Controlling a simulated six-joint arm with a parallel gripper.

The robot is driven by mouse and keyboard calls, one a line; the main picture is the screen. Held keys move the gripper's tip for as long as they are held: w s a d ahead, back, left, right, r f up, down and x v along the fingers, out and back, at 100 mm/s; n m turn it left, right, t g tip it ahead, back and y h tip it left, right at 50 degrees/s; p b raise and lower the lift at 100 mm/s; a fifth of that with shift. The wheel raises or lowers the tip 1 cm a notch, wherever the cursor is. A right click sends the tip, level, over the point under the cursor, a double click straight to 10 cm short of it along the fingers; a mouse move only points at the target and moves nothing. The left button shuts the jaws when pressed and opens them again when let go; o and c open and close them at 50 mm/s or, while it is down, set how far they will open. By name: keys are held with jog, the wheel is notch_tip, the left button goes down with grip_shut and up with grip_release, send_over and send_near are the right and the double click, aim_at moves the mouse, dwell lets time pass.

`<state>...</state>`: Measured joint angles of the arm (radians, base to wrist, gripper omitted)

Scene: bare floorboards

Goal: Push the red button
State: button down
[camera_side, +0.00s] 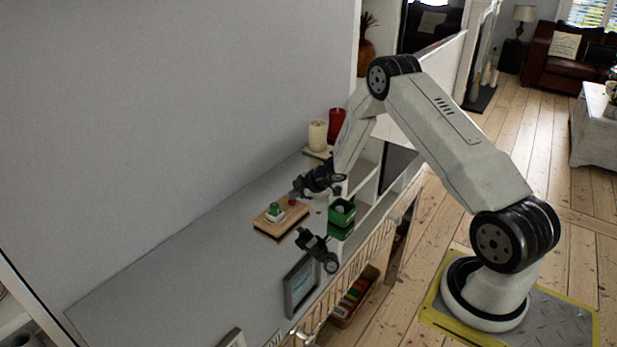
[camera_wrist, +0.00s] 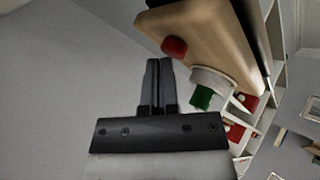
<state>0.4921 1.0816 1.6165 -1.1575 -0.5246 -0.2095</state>
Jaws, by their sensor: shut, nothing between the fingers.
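The red button (camera_wrist: 174,47) is a small red cap on a wooden board (camera_wrist: 212,27). In the side view it is mostly hidden by my gripper, on the far right part of the board (camera_side: 264,229). A green button on a white base (camera_wrist: 203,90) sits on the same board; it also shows in the side view (camera_side: 274,213). My gripper (camera_side: 293,198) is shut and empty, low over the board by the red button. In the wrist view my fingertips (camera_wrist: 159,61) are just left of and below the red cap. I cannot tell whether they touch it.
A green box (camera_side: 341,213) stands right of the board. A cream candle (camera_side: 317,135) and a red candle (camera_side: 337,124) stand behind. The grey cabinet top (camera_side: 170,290) is clear at the left.

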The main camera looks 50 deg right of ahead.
aim_at(295, 204)
jog(key=shift+s+a+f, duration=0.15)
jog(key=shift+s+f, duration=0.05)
jog(key=shift+f, duration=1)
dwell(1.2)
jog(key=shift+r, duration=0.15)
jog(key=shift+s+a+r, duration=0.1)
jog(key=shift+r, duration=0.95)
jog(key=shift+r, duration=2.9)
